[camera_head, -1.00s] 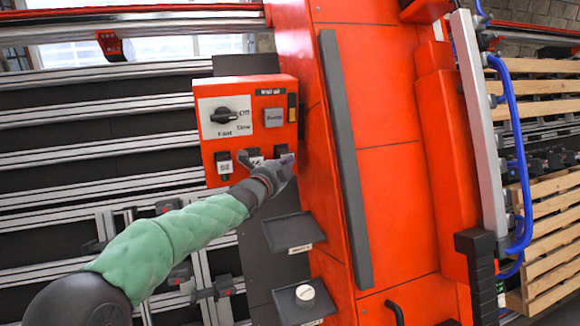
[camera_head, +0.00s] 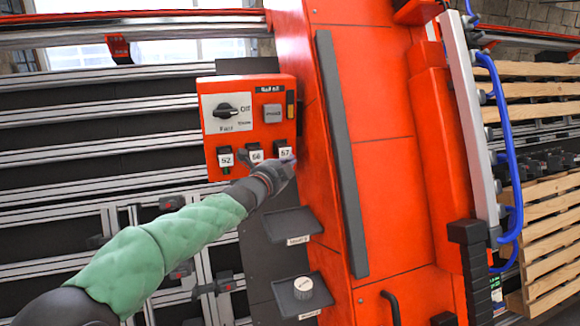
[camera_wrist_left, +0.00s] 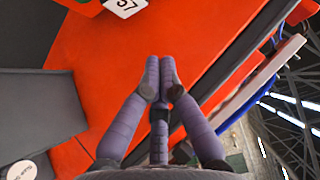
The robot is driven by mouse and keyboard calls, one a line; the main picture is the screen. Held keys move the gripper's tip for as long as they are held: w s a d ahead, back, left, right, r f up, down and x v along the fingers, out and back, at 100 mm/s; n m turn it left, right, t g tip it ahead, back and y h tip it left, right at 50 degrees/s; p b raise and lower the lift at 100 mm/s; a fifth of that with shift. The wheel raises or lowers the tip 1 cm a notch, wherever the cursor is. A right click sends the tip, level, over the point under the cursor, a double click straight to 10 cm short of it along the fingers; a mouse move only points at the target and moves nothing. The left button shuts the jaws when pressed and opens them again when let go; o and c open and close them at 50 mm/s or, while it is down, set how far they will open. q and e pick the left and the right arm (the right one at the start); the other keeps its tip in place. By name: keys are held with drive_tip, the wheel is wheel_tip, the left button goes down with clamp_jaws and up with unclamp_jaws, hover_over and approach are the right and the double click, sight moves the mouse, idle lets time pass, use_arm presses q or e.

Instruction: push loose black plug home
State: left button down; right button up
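A red control box (camera_head: 243,110) carries a row of black plugs along its lower edge with white tags: plug 52 (camera_head: 225,168), plug 56 (camera_head: 254,165) and plug 57 (camera_head: 283,144). I cannot tell which plug is loose. My left gripper (camera_head: 284,163) is at the lower right of the box, just below the 57 tag. Its grey-purple fingers partly hide that plug. In the left wrist view the fingertips (camera_wrist_left: 161,84) are drawn together with nothing seen between them. The 57 tag (camera_wrist_left: 125,5) shows at the top edge there. Contact with a plug cannot be seen. My right gripper is not in view.
The box has a rotary switch (camera_head: 226,111) and a grey button (camera_head: 272,113). Two small dark trays stand below, the upper tray (camera_head: 290,223) empty, the lower one holding a white round piece (camera_head: 303,287). A red gantry column (camera_head: 385,170) rises close on the right.

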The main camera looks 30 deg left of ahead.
use_arm(q)
drive_tip(key=s, duration=0.7)
drive_tip(key=shift+s+a+f+b, duration=0.25)
drive_tip(key=shift+f+b, duration=0.1)
drive_tip(key=shift+b, duration=0.1)
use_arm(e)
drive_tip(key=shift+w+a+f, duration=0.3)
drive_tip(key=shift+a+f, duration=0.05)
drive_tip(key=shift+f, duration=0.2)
use_arm(q)
drive_tip(key=shift+w, duration=0.1)
